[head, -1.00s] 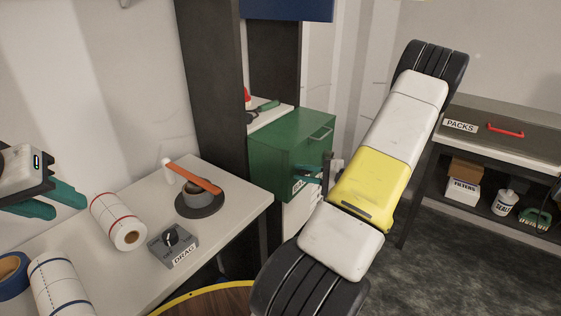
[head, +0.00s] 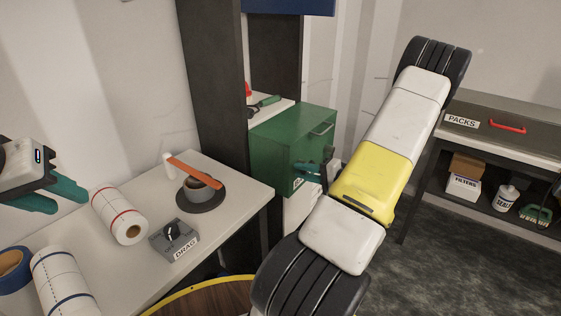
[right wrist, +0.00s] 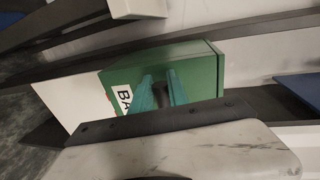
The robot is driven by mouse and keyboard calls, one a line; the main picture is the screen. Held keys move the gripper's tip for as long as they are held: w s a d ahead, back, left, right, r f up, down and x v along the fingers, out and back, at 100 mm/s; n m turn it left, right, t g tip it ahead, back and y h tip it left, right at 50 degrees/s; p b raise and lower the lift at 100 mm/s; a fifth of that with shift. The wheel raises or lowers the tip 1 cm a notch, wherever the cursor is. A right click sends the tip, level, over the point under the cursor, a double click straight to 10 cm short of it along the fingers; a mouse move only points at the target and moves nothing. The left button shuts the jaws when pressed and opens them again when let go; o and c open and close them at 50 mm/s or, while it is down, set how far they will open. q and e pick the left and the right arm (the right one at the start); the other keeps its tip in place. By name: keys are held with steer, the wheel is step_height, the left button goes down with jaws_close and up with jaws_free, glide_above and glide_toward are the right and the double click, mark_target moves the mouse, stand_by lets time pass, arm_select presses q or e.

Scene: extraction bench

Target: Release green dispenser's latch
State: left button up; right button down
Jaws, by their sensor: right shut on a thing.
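The fingers mostly hide that part. My left gripper (head: 60,198) is at the left edge, above the bench, with its teal fingers apart and nothing visible between them.
The white bench (head: 235,185) holds paper rolls (head: 120,215), a grey DRAG switch box (head: 174,240) and a dark cup with an orange strip (head: 192,174). A dark post (head: 212,80) stands left of the dispenser.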

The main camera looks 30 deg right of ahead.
steer(key=shift+f, duration=0.1)
steer(key=c, duration=1.3)
jaws_free()
steer(key=v, duration=0.8)
steer(key=shift+w, duration=0.1)
